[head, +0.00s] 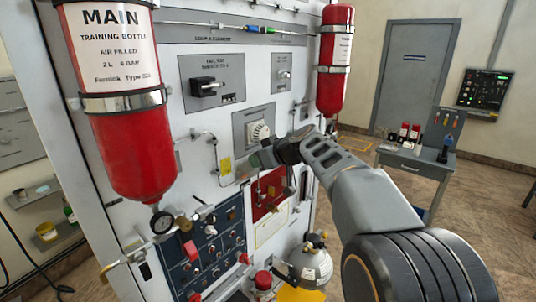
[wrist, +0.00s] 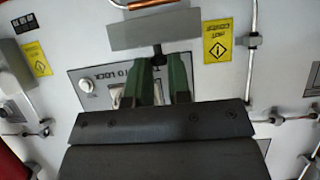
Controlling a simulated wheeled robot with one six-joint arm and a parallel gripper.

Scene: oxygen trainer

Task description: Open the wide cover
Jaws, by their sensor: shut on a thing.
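A grey rectangular flap (wrist: 152,30), which looks like the wide cover, shows at the top middle of the wrist view. A short black tab (wrist: 158,60) hangs from its lower edge. My gripper (wrist: 160,72) has its green fingers shut on this tab. How far the flap stands from the panel I cannot tell.
Red bottles (head: 130,130) and (head: 336,65) hang at the panel's left and right. Thin pipes (wrist: 253,70) and yellow labels (wrist: 217,42) lie close around the flap. A blue switch panel (head: 215,245) is below. Open floor (head: 480,185) and a small desk (head: 405,163) lie right.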

